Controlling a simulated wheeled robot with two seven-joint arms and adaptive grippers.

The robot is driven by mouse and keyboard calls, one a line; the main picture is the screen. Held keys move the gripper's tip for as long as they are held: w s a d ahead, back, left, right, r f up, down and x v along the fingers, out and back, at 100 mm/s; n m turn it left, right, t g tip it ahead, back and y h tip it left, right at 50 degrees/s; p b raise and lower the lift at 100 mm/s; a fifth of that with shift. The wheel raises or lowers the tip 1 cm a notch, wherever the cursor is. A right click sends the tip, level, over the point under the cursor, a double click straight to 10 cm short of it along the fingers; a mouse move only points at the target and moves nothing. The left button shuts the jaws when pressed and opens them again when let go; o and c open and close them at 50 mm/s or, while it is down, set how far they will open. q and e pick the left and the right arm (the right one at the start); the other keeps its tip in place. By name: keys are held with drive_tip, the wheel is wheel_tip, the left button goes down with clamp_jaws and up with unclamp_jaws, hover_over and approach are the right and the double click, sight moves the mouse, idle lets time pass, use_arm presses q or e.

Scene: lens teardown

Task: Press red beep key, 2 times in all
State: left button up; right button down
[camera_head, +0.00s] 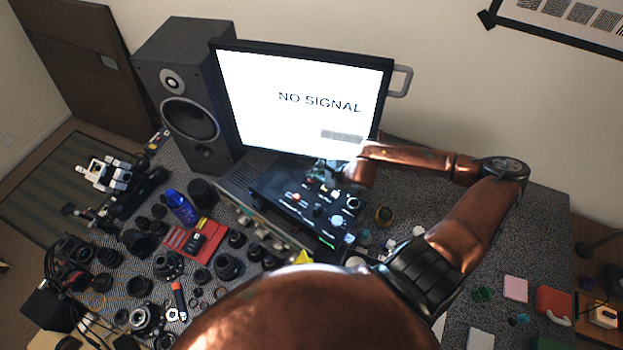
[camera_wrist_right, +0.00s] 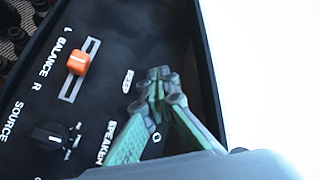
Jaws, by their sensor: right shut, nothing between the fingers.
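The black control panel (camera_head: 285,207) lies below the screen in the head view. It fills the left of the right wrist view (camera_wrist_right: 100,20). A white label (camera_wrist_right: 128,81), apparently BEEP, is printed on it. I see no red key; the spot beside the label is covered by my fingers. My right gripper (camera_wrist_right: 158,82) is shut and empty, its fingertips together right beside the label, at or just above the panel; contact cannot be told. In the head view the right gripper (camera_head: 335,171) is over the panel's back edge. My left gripper is not in view.
An orange balance slider (camera_wrist_right: 78,62) and a black source knob (camera_wrist_right: 52,136) are on the panel near the fingers. A monitor (camera_head: 300,95) reading NO SIGNAL stands close behind. A speaker (camera_head: 185,95) stands left. Many lens parts crowd the table's left.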

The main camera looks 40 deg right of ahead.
sight(312, 181)
drive_tip(key=shift+r+p, duration=1.45)
drive_tip(key=shift+r, duration=1.1)
